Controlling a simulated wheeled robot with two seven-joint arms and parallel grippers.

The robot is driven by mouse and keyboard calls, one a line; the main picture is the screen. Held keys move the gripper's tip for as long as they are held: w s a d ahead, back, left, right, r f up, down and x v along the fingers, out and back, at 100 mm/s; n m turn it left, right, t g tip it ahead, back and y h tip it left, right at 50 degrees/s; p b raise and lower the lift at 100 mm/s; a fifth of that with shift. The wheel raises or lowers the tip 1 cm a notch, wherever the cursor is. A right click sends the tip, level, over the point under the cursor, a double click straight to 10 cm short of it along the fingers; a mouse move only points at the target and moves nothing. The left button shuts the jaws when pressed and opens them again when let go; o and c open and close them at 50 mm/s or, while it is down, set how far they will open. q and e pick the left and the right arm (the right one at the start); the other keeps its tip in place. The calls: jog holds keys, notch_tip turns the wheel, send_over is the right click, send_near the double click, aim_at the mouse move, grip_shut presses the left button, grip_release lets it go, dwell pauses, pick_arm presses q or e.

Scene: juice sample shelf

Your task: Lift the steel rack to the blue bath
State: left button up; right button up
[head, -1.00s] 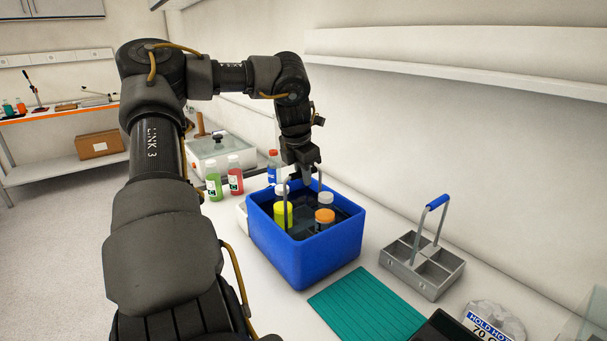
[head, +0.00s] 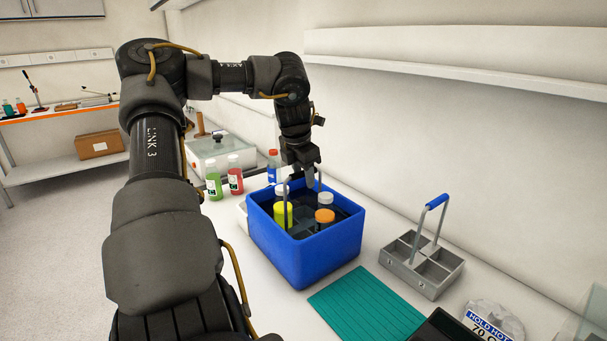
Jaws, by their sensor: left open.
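The blue bath (head: 305,262) stands on the bench in the middle of the head view. My left gripper (head: 305,181) is open and points down over the bath, between the rack's handle posts. It hides the top of that handle, so I cannot tell whether it touches it. A second steel rack (head: 422,266), empty with a blue handle, stands to the right. My right gripper is not in view.
A teal ribbed mat (head: 367,305) lies in front of the bath. A round "HOLD HOT" item (head: 492,322) is at the lower right. Green (head: 213,184) and red (head: 235,178) bottles stand behind left. A wall shelf (head: 450,62) runs above the bench.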

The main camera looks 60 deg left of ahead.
pick_arm(q)
jog(key=b+v, duration=0.1)
jog(key=v, duration=1)
jog(key=shift+f, duration=0.1)
